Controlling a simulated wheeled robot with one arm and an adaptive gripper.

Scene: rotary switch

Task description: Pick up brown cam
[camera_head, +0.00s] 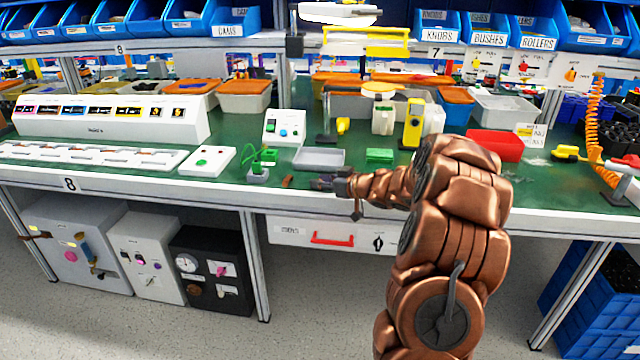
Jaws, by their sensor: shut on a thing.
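A small brown piece, which looks like the brown cam (287,182), shows at the front part of the green bench top, just left of my gripper's tip. My gripper (314,184) reaches in from the right, low over the bench near its front edge, and points left. It is shut on the brown cam; the contact itself is too small and dark to make out. I cannot tell whether the cam is clear of the bench.
A grey tray (319,158) lies just behind my gripper, with a green block (380,155) to its right. A small stand with green parts (258,172) is close on the left. A red bin (496,145) stands right.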

